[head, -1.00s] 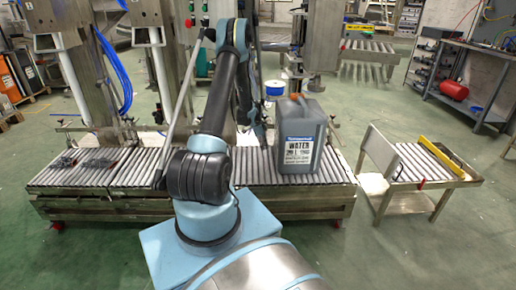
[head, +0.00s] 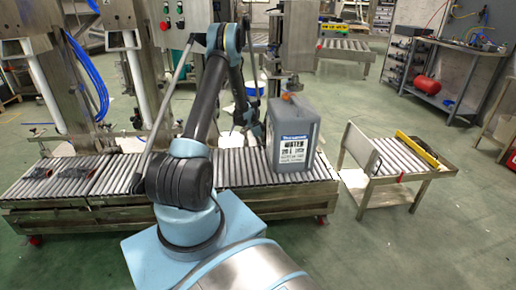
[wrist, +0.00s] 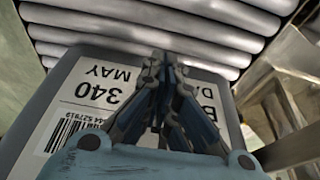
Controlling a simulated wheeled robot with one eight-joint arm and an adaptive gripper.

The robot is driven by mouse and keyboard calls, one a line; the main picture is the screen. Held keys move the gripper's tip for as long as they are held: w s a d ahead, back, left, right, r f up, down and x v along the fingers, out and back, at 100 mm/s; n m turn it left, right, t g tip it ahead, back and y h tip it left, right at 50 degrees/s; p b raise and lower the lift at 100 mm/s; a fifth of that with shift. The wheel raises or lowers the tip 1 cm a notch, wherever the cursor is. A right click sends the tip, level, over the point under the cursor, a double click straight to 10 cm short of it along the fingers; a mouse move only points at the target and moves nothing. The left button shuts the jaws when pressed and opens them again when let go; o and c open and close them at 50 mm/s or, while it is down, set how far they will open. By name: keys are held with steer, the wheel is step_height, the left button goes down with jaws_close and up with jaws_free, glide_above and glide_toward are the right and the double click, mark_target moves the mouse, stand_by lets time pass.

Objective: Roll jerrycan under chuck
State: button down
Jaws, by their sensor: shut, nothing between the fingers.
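The jerrycan (head: 301,132) is grey with an orange cap and a white label reading water. It stands upright on the roller conveyor (head: 240,178), near its right end. A small grey chuck-like head (head: 293,82) appears just above and behind its top; whether it is right over the cap I cannot tell. My gripper (head: 257,132) is at the left side of the jerrycan. In the wrist view my gripper (wrist: 168,70) is shut and empty before a labelled face of the jerrycan (wrist: 82,65). Contact is unclear.
A small roller table (head: 398,158) with an upright plate stands to the right, past a gap. Dark flat pieces (head: 38,172) lie on the conveyor's left end. Machine columns (head: 301,40) rise behind the conveyor.

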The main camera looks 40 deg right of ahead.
steer(key=shift+w+a, duration=0.1)
stand_by(0.3)
steer(key=w+a+r, duration=0.3)
steer(key=a+r, duration=0.2)
steer(key=r, duration=0.4)
steer(key=shift+w+a+r, duration=0.25)
steer(key=shift+a, duration=0.1)
stand_by(0.7)
stand_by(0.7)
